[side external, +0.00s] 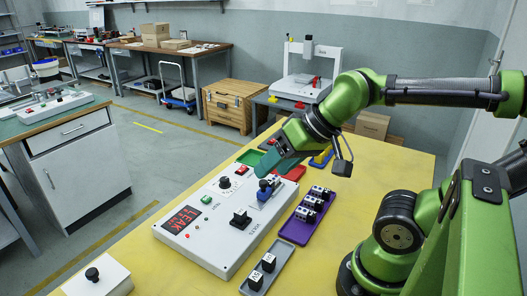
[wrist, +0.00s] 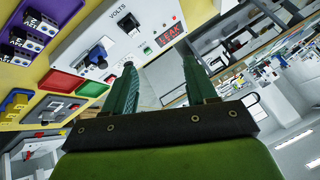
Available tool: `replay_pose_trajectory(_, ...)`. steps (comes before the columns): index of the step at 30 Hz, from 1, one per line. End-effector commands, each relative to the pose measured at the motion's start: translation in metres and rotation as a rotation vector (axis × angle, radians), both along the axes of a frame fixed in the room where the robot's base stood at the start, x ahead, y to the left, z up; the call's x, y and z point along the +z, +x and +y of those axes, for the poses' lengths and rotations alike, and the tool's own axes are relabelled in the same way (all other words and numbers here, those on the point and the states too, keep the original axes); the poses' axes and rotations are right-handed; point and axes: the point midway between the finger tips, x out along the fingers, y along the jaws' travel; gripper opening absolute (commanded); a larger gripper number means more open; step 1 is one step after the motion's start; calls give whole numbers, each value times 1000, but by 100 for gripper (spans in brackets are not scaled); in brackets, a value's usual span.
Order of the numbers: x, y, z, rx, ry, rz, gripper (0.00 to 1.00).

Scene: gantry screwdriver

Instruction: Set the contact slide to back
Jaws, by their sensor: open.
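The white console (side external: 213,231) stands on the yellow table. A blue-knobbed slide on a light plate (side external: 263,191), which looks like the contact slide, sits on its far right part. It also shows in the wrist view (wrist: 96,54), left of the fingers. Its exact position along its track is hard to tell. My gripper (side external: 269,166) hangs above the console's far end, close to the blue knob but apparently apart from it. In the wrist view my gripper's (wrist: 158,66) two green fingers are spread, with nothing held between them.
The console bears a black knob (side external: 240,217), a red button (side external: 242,169) and a red LEAK display (side external: 181,219). A purple tray (side external: 293,229) of modules and a grey tray (side external: 259,280) lie to its right. Green and red trays (wrist: 92,89) lie beyond its far end.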

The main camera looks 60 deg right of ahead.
Motion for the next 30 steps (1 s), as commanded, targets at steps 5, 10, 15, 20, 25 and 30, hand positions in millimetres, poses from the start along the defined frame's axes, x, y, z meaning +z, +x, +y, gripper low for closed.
replay_pose_trajectory(5,0,0,0,0,0,0,57)
replay_pose_trajectory(10,0,0,0,0,1,1,52)
replay_pose_trajectory(15,-9,11,-6,-19,6,62,52)
replay_pose_trajectory(20,-7,49,-34,-74,-1,204,52)
replay_pose_trajectory(25,-8,91,-82,-163,-34,406,52)
replay_pose_trajectory(30,-6,117,-124,-261,-76,574,52)
